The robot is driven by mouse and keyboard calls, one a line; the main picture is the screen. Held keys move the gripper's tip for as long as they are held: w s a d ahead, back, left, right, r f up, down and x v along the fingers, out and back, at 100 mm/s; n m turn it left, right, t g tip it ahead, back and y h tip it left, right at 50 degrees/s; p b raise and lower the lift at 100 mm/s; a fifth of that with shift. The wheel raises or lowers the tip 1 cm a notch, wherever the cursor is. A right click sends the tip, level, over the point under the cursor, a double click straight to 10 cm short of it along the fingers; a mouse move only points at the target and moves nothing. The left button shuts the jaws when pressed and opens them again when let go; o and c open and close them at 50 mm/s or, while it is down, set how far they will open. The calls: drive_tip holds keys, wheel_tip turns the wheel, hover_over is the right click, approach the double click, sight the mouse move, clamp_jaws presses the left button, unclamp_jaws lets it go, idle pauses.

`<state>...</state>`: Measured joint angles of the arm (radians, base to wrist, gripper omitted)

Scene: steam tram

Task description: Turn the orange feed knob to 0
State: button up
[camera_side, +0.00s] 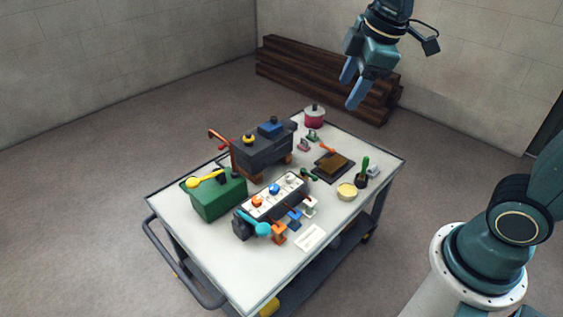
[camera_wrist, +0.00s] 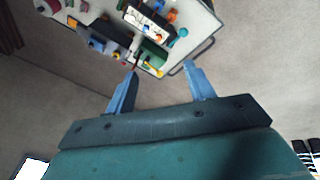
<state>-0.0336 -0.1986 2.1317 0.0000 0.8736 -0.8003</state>
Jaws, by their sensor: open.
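A dark block with a white top panel (camera_side: 283,190) stands on the trolley. On the panel are a small orange knob (camera_side: 257,201) near its left end and a blue knob (camera_side: 274,189) beside it. The orange knob's pointer and scale are too small to read. The panel also shows near the top of the wrist view (camera_wrist: 150,20). My gripper (camera_side: 351,86) is open and empty, high above the far right of the trolley and well apart from the knobs. Its two blue fingers stand wide apart in the wrist view (camera_wrist: 162,72).
The trolley (camera_side: 190,245) also carries a green box (camera_side: 216,201) with a yellow spoon-like piece, a dark engine-like block (camera_side: 262,151), a red pot (camera_side: 314,118) and a cream tub (camera_side: 347,191). Orange, blue and white pieces stand in front of the panel. Dark timber (camera_side: 325,75) lies behind.

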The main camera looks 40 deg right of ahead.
drive_tip(key=w+a+f+n+g, duration=0.1)
drive_tip(key=w+f+n, duration=0.45)
drive_tip(key=w, duration=0.35)
drive_tip(key=n+g, duration=0.3)
drive_tip(key=n, duration=1.2)
hover_over(257, 199)
wheel_tip(257, 199, down, 25)
drive_tip(key=shift+w, duration=0.1)
drive_tip(key=shift+f, duration=0.1)
wheel_tip(257, 199, down, 14)
drive_tip(key=shift+r, duration=0.25)
drive_tip(key=c, duration=1)
